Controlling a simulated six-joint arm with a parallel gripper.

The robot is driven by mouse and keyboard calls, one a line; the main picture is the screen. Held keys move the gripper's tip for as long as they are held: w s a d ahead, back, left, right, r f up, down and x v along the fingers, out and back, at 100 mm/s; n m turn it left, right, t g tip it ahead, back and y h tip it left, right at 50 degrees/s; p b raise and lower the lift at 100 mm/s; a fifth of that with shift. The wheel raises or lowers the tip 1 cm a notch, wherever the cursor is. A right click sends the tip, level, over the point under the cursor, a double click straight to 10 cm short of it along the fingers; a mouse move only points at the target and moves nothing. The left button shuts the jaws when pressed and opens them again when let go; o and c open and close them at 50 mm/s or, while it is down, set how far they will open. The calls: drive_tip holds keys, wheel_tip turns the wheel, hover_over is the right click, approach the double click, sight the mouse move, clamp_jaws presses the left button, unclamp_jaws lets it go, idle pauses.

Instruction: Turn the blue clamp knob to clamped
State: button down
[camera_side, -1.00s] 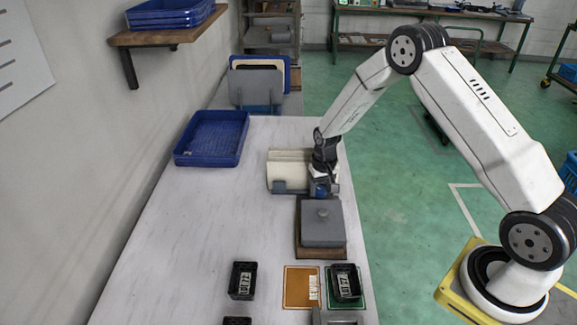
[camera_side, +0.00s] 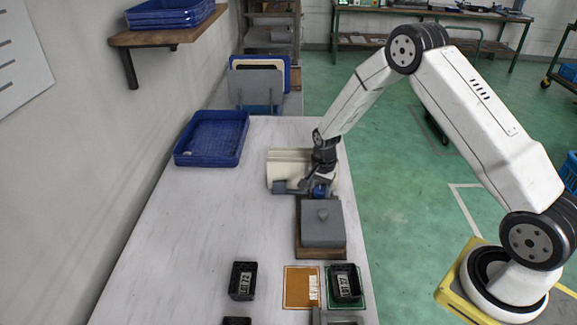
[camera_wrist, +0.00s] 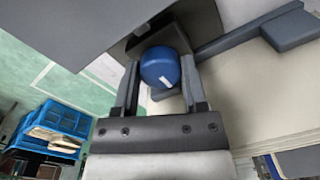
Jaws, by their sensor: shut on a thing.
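The blue clamp knob (camera_wrist: 160,66) is round with a short white mark on its face. It sits between the two fingers of my gripper (camera_wrist: 160,75) in the wrist view, and the fingers are shut on it. In the side view the knob (camera_side: 320,190) is a small blue patch below my gripper (camera_side: 322,181), largely hidden by it. It is beside a cream block (camera_side: 287,163) with a grey bar (camera_side: 284,187) along its front. What the mark points at cannot be read.
A grey lidded box (camera_side: 322,230) on a brown base stands just in front of the knob. A blue tray (camera_side: 190,159) lies at the back left. Black bins (camera_side: 242,281) and an orange mat (camera_side: 296,288) are nearer the front. The table's left middle is clear.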

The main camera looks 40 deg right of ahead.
sight(321, 190)
idle(0.3)
drive_tip(key=shift+c, duration=2)
unclamp_jaws()
drive_tip(key=shift+r, duration=0.1)
drive_tip(key=shift+s+r, duration=0.1)
drive_tip(key=shift+r, duration=3.7)
